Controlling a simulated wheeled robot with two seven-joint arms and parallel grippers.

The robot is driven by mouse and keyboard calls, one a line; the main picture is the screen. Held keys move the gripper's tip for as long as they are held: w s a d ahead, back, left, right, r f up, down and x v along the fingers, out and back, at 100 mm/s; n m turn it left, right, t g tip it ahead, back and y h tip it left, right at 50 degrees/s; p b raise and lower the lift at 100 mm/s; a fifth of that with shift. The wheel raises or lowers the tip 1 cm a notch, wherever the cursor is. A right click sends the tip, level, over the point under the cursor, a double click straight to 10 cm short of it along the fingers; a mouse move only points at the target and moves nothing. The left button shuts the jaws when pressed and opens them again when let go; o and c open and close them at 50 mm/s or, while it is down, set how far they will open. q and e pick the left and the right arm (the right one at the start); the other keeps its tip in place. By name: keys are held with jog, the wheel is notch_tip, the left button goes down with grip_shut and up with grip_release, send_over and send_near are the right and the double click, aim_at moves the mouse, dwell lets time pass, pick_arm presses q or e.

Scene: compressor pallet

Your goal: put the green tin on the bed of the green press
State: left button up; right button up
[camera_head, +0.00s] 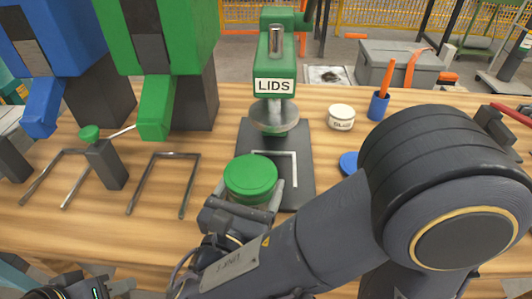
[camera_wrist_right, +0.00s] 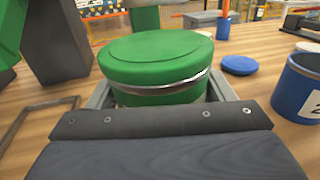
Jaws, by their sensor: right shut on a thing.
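The green press (camera_head: 275,85), labelled LIDS, stands at the centre of the bench. Its round metal ram hangs over a dark flat bed (camera_head: 302,160) with a light metal bracket on it. The green tin (camera_head: 250,178), with a green lid, is upright in my right gripper (camera_head: 240,205), at the front-left part of the bed in the picture. In the right wrist view the gripper's fingers flank the tin (camera_wrist_right: 155,75). I cannot tell whether the tin touches the bed. My left gripper (camera_head: 75,291) shows only partly at the bottom left edge; its fingers are unclear.
A white tin (camera_head: 341,117), a blue cup with orange tools (camera_head: 378,105) and a blue lid (camera_head: 348,163) lie right of the press. A blue tin (camera_wrist_right: 300,88) is at the wrist view's right. Blue and green machines and metal brackets (camera_head: 165,182) are left.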

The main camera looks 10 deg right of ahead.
jog(key=x, duration=1.3)
jog(key=shift+w+d+b, duration=0.2)
jog(key=shift+w+b, duration=0.05)
jog(key=shift+b, duration=0.15)
jog(key=shift+f+b, duration=0.6)
jog(key=shift+f, duration=1.1)
jog(key=shift+f, duration=0.25)
jog(key=o, duration=1)
jog(key=shift+r, duration=0.1)
jog(key=shift+r, duration=0.15)
jog(key=v, duration=1.2)
jog(key=shift+p, duration=0.35)
